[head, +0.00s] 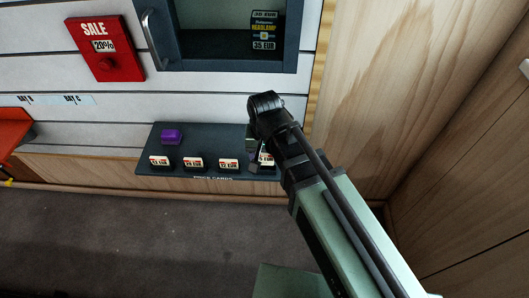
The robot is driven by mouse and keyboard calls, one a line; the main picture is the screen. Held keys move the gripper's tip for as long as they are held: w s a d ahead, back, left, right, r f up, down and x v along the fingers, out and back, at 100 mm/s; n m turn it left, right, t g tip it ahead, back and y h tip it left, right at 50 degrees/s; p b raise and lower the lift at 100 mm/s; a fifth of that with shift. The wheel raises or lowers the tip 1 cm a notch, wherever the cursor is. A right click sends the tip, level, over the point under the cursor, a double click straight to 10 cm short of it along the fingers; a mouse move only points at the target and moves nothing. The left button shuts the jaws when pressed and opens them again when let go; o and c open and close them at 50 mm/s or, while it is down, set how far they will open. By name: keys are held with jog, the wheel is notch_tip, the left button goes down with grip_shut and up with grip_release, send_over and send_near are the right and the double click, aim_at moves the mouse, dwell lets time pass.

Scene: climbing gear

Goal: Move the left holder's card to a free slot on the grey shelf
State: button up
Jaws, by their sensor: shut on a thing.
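The dark grey shelf (150,145) juts from the slatted wall, low and left of centre, with lettering on its front edge. Three small white, red and black price cards, one at the left (159,161), one in the middle (193,163) and one further right (228,164), stand in a row near its front. My gripper (257,164) is at the shelf's right end, shut on a price card (267,158). The gripper and arm partly hide that card, and I cannot tell whether it touches the shelf. No holder can be identified as the left one.
A purple block (171,136) lies on the shelf behind the cards. Above is a dark framed case (228,66) with a handle (155,42) and a 35 EUR sign (264,31). A red SALE box (105,49) hangs at the upper left. A wooden panel (365,90) stands right.

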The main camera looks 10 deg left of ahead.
aim_at(265, 164)
jog(key=shift+f+b, duration=1.35)
jog(key=shift+f, duration=0.3)
jog(key=o, duration=1)
notch_tip(265, 164, up, 8)
jog(key=p, duration=0.8)
jog(key=shift+f, duration=0.2)
jog(key=shift+f+b, duration=0.1)
jog(key=shift+b, duration=0.2)
